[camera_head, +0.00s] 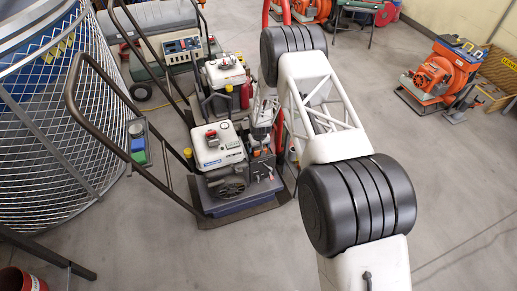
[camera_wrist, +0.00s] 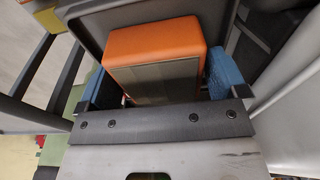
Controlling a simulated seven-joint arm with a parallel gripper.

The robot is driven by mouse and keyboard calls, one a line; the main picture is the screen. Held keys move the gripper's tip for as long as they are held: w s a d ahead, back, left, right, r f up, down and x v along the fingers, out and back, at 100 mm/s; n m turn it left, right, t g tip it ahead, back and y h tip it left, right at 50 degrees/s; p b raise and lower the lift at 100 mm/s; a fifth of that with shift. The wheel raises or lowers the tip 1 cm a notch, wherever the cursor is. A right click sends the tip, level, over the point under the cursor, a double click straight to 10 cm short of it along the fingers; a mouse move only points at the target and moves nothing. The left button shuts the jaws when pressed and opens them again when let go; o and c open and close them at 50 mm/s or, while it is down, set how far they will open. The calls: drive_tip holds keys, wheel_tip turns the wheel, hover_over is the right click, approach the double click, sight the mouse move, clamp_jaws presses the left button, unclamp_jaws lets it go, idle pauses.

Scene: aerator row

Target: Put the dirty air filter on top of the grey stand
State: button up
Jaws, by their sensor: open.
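An orange-framed block with a dull grey-brown face, which looks like the dirty air filter (camera_wrist: 155,45), fills the middle of the wrist view. A small orange patch on the near machine in the head view may be the same thing; it is too small to be sure. My gripper (camera_wrist: 157,78) is open, with one blue finger pad on each side of the block. A narrow gap shows at the left; I cannot tell whether the right pad touches. I cannot make out the grey stand with certainty.
The near plate compactor (camera_head: 222,150) has a long dark handle (camera_head: 75,85) reaching left. A second machine (camera_head: 222,72) stands behind it. A wire mesh drum (camera_head: 50,120) is at the left, with a small green and blue tray (camera_head: 139,150) beside it.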

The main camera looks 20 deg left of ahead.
drive_tip(key=shift+c, duration=0.3)
drive_tip(key=c, duration=0.7)
drive_tip(key=shift+r, duration=0.1)
drive_tip(key=shift+r, duration=1.5)
drive_tip(key=shift+s+d+r, duration=0.15)
drive_tip(key=shift+s+r, duration=0.05)
drive_tip(key=shift+r, duration=0.05)
drive_tip(key=s+d+r, duration=0.1)
drive_tip(key=s+d, duration=0.8)
drive_tip(key=s, duration=0.3)
drive_tip(key=shift+s+r, duration=0.15)
drive_tip(key=shift+s, duration=0.1)
